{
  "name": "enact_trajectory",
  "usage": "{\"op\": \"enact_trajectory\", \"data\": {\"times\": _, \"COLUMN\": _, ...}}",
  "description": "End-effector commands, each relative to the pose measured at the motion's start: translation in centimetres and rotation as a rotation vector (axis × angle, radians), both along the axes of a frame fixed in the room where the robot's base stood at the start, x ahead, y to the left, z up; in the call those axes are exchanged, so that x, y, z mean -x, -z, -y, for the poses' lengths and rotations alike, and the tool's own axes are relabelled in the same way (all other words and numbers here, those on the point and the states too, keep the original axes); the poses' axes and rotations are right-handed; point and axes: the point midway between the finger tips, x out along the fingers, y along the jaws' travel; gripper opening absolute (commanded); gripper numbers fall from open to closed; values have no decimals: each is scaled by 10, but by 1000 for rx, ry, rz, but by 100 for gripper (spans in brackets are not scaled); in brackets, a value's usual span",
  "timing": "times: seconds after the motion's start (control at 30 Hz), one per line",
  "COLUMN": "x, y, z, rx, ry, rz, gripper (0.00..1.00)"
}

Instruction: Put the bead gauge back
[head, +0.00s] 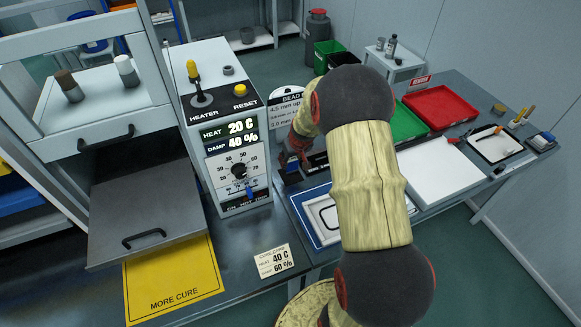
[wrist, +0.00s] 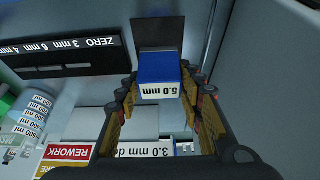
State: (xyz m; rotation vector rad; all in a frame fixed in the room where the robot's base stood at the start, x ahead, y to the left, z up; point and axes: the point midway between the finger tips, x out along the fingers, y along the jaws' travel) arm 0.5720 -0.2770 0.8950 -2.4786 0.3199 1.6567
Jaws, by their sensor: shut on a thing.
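In the wrist view my gripper (wrist: 160,82) is shut on the bead gauge (wrist: 160,67), a blue block with a white label reading 5.0 mm and a dark flat plate at its far end. A black holder (wrist: 68,58) with slots and white writing, "ZERO 3 mm 6 mm", is to the left of the gauge and apart from it in that view. In the head view my arm covers most of the gripper (head: 292,160), beside the grey control box; the gauge cannot be made out there.
The control box (head: 222,130) shows 20 C and 40 %. A bead sign (head: 288,108) stands behind my gripper. A cure card (head: 273,262) and yellow mat (head: 170,285) lie in front. Green (head: 408,124) and red (head: 440,107) trays are on the right. A REWORK label (wrist: 68,153) shows in the wrist view.

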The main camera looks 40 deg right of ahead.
Motion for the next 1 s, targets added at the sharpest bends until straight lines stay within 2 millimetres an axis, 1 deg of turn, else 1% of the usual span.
{"op": "enact_trajectory", "data": {"times": 0.13, "x": -6, "y": 11, "z": 2, "rx": 0, "ry": 0, "rz": -1, "gripper": 7}}
{"op": "enact_trajectory", "data": {"times": 0.23, "x": -5, "y": 26, "z": 2, "rx": -1, "ry": -1, "rz": -3, "gripper": 7}}
{"op": "enact_trajectory", "data": {"times": 0.33, "x": -5, "y": 36, "z": 2, "rx": 0, "ry": 0, "rz": 0, "gripper": 7}}
{"op": "enact_trajectory", "data": {"times": 0.6, "x": -5, "y": 36, "z": 2, "rx": 1, "ry": -1, "rz": 1, "gripper": 7}}
{"op": "enact_trajectory", "data": {"times": 0.73, "x": -5, "y": 40, "z": 2, "rx": 1, "ry": -1, "rz": 1, "gripper": 7}}
{"op": "enact_trajectory", "data": {"times": 0.77, "x": -5, "y": 40, "z": 2, "rx": 0, "ry": -1, "rz": 0, "gripper": 38}}
{"op": "enact_trajectory", "data": {"times": 1.0, "x": -5, "y": 39, "z": 2, "rx": 0, "ry": -1, "rz": 0, "gripper": 52}}
